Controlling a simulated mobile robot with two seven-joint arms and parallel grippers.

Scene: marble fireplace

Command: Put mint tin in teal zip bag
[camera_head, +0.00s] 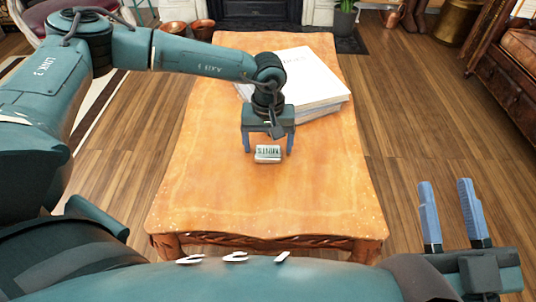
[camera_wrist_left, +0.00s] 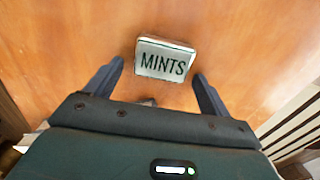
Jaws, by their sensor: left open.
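The mint tin (camera_head: 267,157) is a small white box with dark lettering, lying on the wooden table. It also shows in the left wrist view (camera_wrist_left: 164,66), with "MINTS" facing up. My left gripper (camera_head: 268,151) points down over the tin and is open. Its two fingers lie to either side of the tin, apart from it; I cannot tell the exact height. My right gripper (camera_head: 444,182) is at the lower right, beyond the table's right side, open and empty with its fingers pointing up. I see no teal zip bag in either view.
The orange-brown table (camera_head: 215,205) is clear in front of and beside the tin. A stack of thick white books (camera_head: 308,84) lies behind my left gripper, at the table's back right. Wooden floor surrounds the table, and copper pots (camera_head: 173,29) stand beyond its far end.

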